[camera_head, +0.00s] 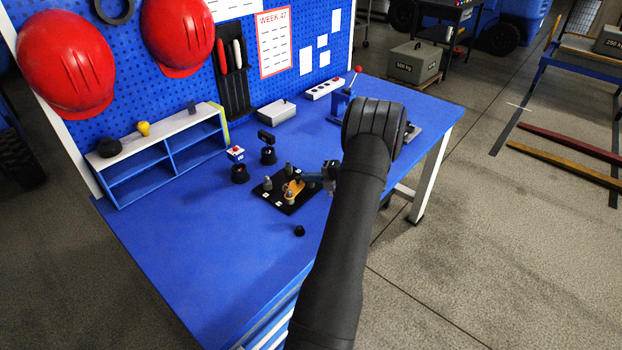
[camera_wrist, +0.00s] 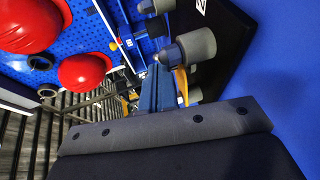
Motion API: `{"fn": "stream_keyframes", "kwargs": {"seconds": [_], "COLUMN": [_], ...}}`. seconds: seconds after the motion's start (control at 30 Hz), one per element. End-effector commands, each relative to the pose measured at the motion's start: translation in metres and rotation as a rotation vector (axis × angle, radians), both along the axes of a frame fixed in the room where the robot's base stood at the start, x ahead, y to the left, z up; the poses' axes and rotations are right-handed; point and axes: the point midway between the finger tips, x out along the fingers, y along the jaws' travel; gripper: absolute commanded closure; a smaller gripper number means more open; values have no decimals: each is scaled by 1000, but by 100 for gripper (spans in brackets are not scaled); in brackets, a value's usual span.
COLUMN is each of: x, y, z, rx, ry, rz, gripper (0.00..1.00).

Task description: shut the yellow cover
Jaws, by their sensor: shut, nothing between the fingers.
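The yellow cover (camera_head: 295,188) is at the black base plate (camera_head: 272,200) on the blue bench, among several grey knobs. Its hinge and exact angle are too small to tell. My gripper (camera_head: 306,178) comes in from the right, low over the plate, with its tip close beside the cover. In the wrist view my gripper's blue fingers (camera_wrist: 163,88) are together and empty. A yellow strip of the cover (camera_wrist: 182,82) shows just right of them, partly hidden. I cannot tell whether they touch. A grey knob (camera_wrist: 196,46) stands near the fingertips.
A small black knob (camera_head: 300,231) lies in front. A blue shelf (camera_head: 165,160) stands at the back left. The bench's front left is clear.

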Motion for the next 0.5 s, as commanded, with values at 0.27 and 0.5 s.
{"fn": "stream_keyframes", "kwargs": {"seconds": [0.27,0.5], "x": [0,0], "y": [0,-3], "z": [0,1], "rx": [0,0], "ry": [0,0], "rz": [0,-1], "gripper": [100,100]}}
